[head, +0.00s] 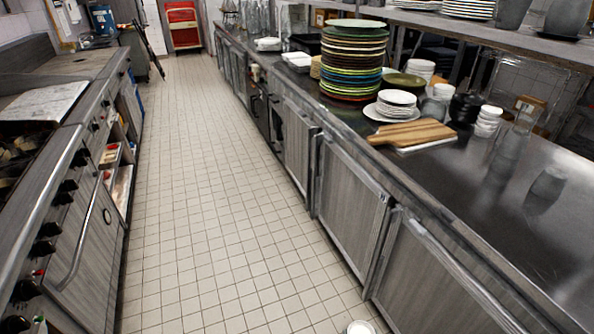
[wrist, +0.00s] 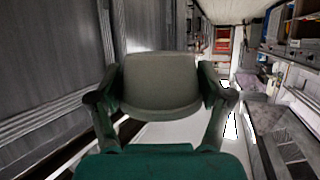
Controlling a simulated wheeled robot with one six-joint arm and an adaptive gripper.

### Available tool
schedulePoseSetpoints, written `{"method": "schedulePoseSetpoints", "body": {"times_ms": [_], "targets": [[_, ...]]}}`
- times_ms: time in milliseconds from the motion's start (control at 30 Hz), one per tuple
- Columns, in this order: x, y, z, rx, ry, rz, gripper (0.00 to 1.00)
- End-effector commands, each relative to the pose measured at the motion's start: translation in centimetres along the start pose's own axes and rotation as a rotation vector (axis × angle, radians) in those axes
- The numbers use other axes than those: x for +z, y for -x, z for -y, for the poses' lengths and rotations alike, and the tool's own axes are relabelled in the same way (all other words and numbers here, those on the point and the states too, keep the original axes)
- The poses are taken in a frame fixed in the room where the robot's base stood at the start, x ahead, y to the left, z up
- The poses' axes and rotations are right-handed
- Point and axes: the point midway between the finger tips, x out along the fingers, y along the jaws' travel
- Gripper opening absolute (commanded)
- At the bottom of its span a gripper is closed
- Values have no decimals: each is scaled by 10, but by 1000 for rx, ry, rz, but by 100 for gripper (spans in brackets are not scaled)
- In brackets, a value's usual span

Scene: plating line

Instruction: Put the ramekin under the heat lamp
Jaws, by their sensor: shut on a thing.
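In the wrist view my gripper (wrist: 161,103) is shut on a grey-beige, smooth-sided vessel, which I take to be the ramekin (wrist: 160,80). My gripper does not show clearly there. I cannot make out a heat lamp in either view.
A long steel counter (head: 560,225) with grey cabinets runs along the right. On it stand a tall plate stack (head: 353,65), white bowls (head: 487,120) and a wooden board (head: 412,132). A stove (head: 75,215) lines the left. The tiled aisle (head: 205,190) between is clear.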

Motion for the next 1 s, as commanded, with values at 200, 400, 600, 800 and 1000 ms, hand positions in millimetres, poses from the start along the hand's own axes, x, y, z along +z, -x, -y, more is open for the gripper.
{"method": "schedulePoseSetpoints", "body": {"times_ms": [200,400,600,800,1000], "targets": [[7,2,-2,0,0,0,36],[6,2,-2,0,0,0,36],[1,0,-6,7,-3,-2,36],[-31,-10,-34,63,-25,-5,36],[-82,-15,-91,186,-75,-6,36]]}}
